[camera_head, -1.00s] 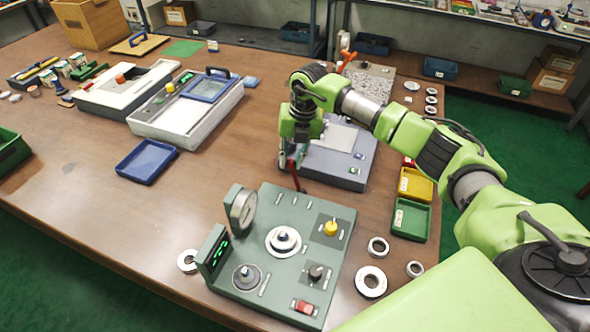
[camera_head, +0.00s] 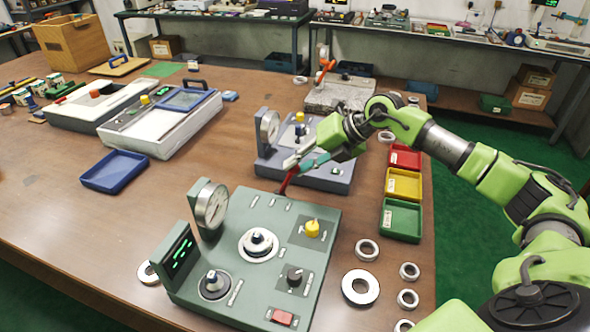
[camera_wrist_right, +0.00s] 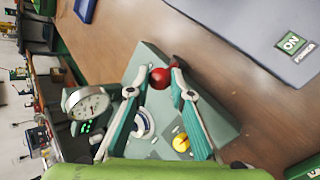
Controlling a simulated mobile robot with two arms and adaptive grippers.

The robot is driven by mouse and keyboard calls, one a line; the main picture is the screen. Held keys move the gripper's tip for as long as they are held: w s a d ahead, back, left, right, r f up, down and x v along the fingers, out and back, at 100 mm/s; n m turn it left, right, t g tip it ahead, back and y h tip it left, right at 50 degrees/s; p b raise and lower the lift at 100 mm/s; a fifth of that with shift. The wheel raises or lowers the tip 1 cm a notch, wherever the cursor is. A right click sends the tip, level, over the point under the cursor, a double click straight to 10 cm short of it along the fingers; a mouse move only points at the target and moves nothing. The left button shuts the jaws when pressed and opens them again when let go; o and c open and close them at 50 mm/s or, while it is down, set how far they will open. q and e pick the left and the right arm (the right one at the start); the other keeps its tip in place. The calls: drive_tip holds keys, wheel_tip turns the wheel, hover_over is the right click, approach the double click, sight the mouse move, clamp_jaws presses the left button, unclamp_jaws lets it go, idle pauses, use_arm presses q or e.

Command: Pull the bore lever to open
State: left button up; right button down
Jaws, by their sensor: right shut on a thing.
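The green bore gauge station (camera_head: 262,225) stands on the front of the table, with a round dial and a green-lit display. Its red lever (camera_head: 287,183) rises from the back edge and leans slightly right in the head view. My right gripper (camera_head: 294,166) has its teal fingers at the lever's top. In the right wrist view, the lever's red ball knob (camera_wrist_right: 160,77) sits between the two fingertips (camera_wrist_right: 160,74), and the gripper is shut on it. The lever's shaft is mostly hidden there. My left gripper is in neither view.
A grey-blue gauge station (camera_head: 325,178) stands just behind the gripper. Red (camera_head: 404,157), yellow (camera_head: 404,184) and green (camera_head: 401,219) trays lie to the right. Several metal rings lie right of the green station. A blue tray (camera_head: 115,171) is left, with bare table around it.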

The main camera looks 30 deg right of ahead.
drive_tip(key=shift+s+d+f, duration=0.35)
drive_tip(key=shift+s+f, duration=0.05)
drive_tip(key=c, duration=1.8)
unclamp_jaws()
drive_tip(key=shift+d, duration=0.1)
drive_tip(key=shift+r, duration=0.1)
drive_tip(key=v, duration=1.2)
